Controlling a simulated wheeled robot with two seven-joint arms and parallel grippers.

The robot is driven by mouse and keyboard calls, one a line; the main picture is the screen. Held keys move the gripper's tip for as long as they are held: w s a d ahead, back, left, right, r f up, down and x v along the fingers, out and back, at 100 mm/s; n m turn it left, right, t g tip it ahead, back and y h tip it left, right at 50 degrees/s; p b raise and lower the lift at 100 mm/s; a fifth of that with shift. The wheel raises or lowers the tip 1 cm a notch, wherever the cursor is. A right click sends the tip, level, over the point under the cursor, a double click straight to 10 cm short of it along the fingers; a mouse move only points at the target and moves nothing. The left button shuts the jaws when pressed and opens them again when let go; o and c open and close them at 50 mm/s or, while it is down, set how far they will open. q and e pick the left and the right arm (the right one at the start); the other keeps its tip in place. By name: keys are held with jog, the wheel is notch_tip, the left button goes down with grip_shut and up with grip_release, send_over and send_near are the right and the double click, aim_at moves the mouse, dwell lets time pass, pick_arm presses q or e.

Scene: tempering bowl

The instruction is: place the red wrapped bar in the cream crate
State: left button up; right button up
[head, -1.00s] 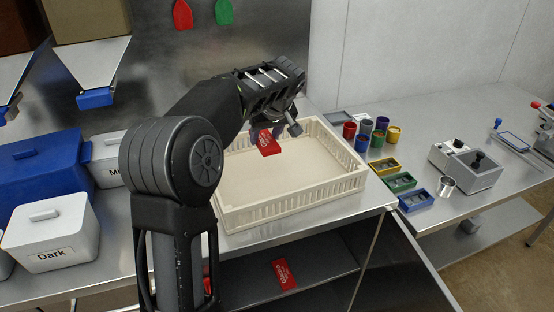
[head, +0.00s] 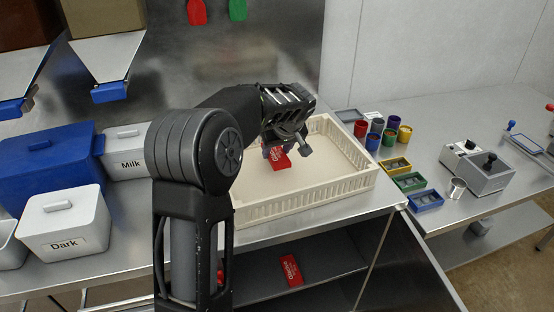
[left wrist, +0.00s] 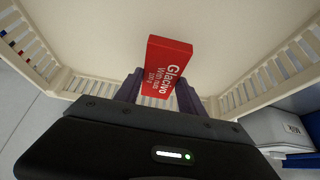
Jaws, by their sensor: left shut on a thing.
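The red wrapped bar (head: 279,158) is held in my left gripper (head: 284,148), inside the outline of the cream crate (head: 300,204) in the head view. The left wrist view shows the red bar (left wrist: 166,68) between the two dark fingers of my left gripper (left wrist: 162,88), with the pale crate floor behind it and slatted crate walls (left wrist: 270,85) on both sides. I cannot tell whether the bar touches the crate floor. No other item shows in the crate. My right gripper is not in view.
Another red bar (head: 291,270) lies on the shelf below the counter. White tubs marked Milk (head: 125,160) and Dark (head: 65,225) and a blue bin (head: 45,170) stand left. Coloured cups (head: 388,135) and small trays (head: 410,181) stand right of the crate.

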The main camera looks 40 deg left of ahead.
aim_at(278, 156)
pick_arm(q)
notch_tip(278, 156, down, 3)
jog(key=shift+f, duration=0.35)
jog(key=shift+f, duration=0.15)
jog(key=o, duration=1.4)
jog(key=shift+o, duration=0.2)
